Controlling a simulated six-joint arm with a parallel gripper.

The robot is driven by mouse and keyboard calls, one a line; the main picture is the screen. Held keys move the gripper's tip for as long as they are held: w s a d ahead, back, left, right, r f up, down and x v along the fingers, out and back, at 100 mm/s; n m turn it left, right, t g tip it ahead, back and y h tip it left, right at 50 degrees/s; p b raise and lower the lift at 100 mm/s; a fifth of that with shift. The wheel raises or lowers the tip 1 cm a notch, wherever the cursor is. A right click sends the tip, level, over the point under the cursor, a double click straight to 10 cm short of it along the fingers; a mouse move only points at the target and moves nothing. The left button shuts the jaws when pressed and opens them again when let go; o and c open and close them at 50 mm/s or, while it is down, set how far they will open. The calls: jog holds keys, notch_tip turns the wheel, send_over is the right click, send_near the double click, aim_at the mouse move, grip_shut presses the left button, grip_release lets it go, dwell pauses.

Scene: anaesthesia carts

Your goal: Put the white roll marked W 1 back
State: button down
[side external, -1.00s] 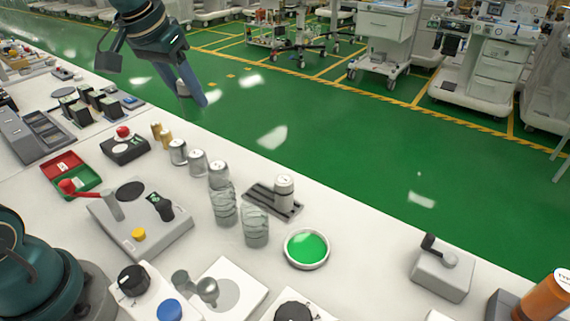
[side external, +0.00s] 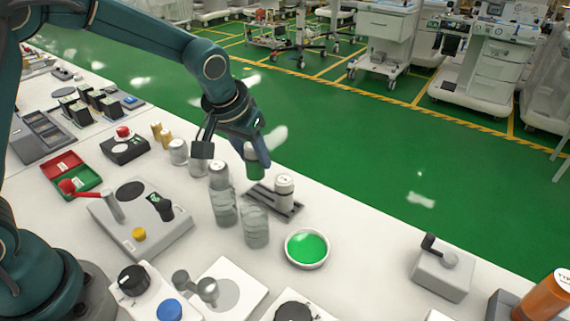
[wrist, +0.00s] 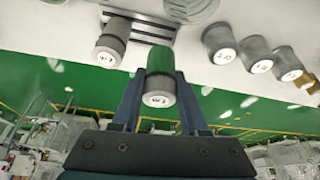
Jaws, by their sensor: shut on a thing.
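My gripper (side external: 256,158) is shut on a roll (wrist: 160,86) with a white end that appears marked W 1; its sides look grey and green. In the side view, this roll (side external: 252,168) is held upright above the bench, behind the dark slotted rack (side external: 262,199). The rack also shows in the wrist view (wrist: 143,24). A second grey-and-white roll (side external: 284,186) stands upright at the rack's right end; it also shows in the wrist view (wrist: 110,43), its mark too small to read. The rack's left part looks empty. The held roll is apart from the rack.
Several grey capped rolls (wrist: 219,45) stand in a row beyond, with gold cylinders (side external: 160,131). A green-filled dish (side external: 307,248) is in front. Bench is free right of the rack.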

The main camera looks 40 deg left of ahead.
aim_at(259, 177)
jog(key=shift+w+d+f, duration=0.1)
jog(key=shift+d+f, duration=0.1)
jog(key=shift+d, duration=0.1)
jog(key=shift+f, duration=2)
jog(key=shift+f, duration=0.2)
jog(key=c, duration=0.7)
grip_release()
